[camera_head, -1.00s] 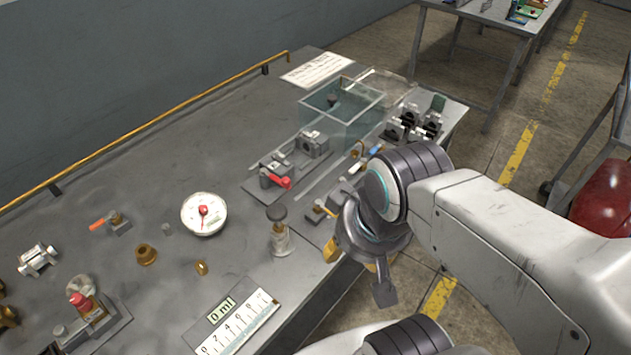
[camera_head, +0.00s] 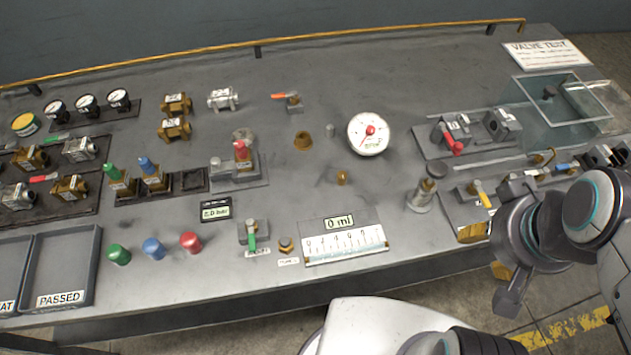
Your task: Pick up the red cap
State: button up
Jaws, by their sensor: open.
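A red cap (camera_head: 190,242) stands upright on the grey bench near its front edge. It is at the right end of a row with a blue cap (camera_head: 153,248) and a green cap (camera_head: 119,254). A second red top (camera_head: 242,150) sits on a valve fixture farther back. My gripper (camera_head: 490,257) is open at the bench's front edge on the right, well apart from the red cap. Its fingers are partly hidden by my wrist, and I see nothing held in it.
A small valve with a green handle (camera_head: 252,236) and a measuring scale (camera_head: 344,245) lie right of the red cap. A tray marked PASSED (camera_head: 88,262) is at the left. Bare bench lies around the caps. A glass bottle (camera_head: 421,196) stands left of my gripper.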

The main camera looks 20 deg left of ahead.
aim_at(188, 241)
jog(key=u, duration=2.4)
